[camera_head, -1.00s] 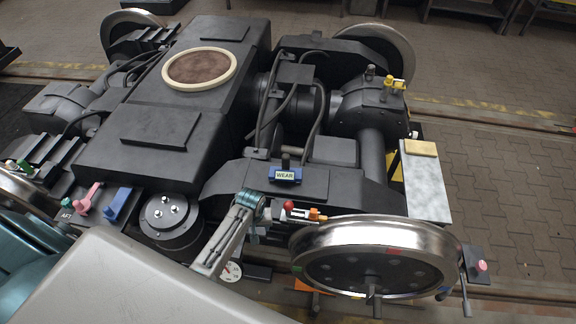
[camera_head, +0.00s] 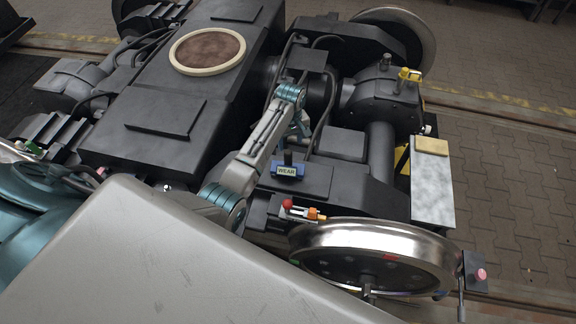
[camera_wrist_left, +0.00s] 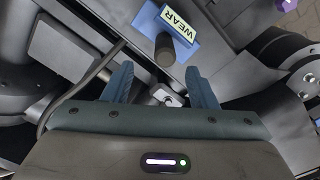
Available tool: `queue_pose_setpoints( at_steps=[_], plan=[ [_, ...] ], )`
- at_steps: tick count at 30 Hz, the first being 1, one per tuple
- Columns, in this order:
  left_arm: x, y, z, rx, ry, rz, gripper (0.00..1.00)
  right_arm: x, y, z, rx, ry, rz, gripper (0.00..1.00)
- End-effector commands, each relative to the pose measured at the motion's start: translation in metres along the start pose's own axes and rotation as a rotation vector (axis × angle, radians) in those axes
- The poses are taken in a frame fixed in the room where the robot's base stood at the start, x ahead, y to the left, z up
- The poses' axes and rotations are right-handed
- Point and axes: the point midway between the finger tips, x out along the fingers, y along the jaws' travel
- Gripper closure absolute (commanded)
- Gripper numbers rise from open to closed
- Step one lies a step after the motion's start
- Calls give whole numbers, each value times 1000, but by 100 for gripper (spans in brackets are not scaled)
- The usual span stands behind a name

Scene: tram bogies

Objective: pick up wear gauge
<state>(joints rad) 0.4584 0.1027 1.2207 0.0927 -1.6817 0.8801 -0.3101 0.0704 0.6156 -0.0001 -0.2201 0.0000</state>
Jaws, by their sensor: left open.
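The wear gauge (camera_head: 287,171) is a small blue block with a WEAR label and a dark upright handle. It sits on the dark bogie frame (camera_head: 330,183) behind the near wheel. In the left wrist view the gauge (camera_wrist_left: 178,28) is at the top centre, its dark round handle just beyond the fingers. My left gripper (camera_wrist_left: 161,82) is open, with two blue fingers apart and nothing between them but bogie parts behind. In the head view my left gripper (camera_head: 300,128) is partly hidden by its arm, above and behind the gauge. My right gripper is not in view.
A red and orange tool (camera_head: 303,211) lies near the shiny wheel (camera_head: 375,245). A yellow-topped fitting (camera_head: 408,76) stands on the axle housing. A grey plate (camera_head: 432,188) carries a tan block (camera_head: 431,146). Cables (camera_head: 325,105) run near my left gripper.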

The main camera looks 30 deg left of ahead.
Motion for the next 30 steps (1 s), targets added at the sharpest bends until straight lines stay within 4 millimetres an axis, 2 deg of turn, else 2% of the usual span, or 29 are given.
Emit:
queue_pose_setpoints(
  at_steps=[5,12,22,30],
  plan=[
    [13,-4,2,1,-2,-2,48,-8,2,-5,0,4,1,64],
    [48,-8,3,1,-1,-1,48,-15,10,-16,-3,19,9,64],
    [55,-8,3,1,1,1,48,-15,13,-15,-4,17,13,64],
    [55,-8,3,1,1,1,100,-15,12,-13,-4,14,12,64]
  ],
)
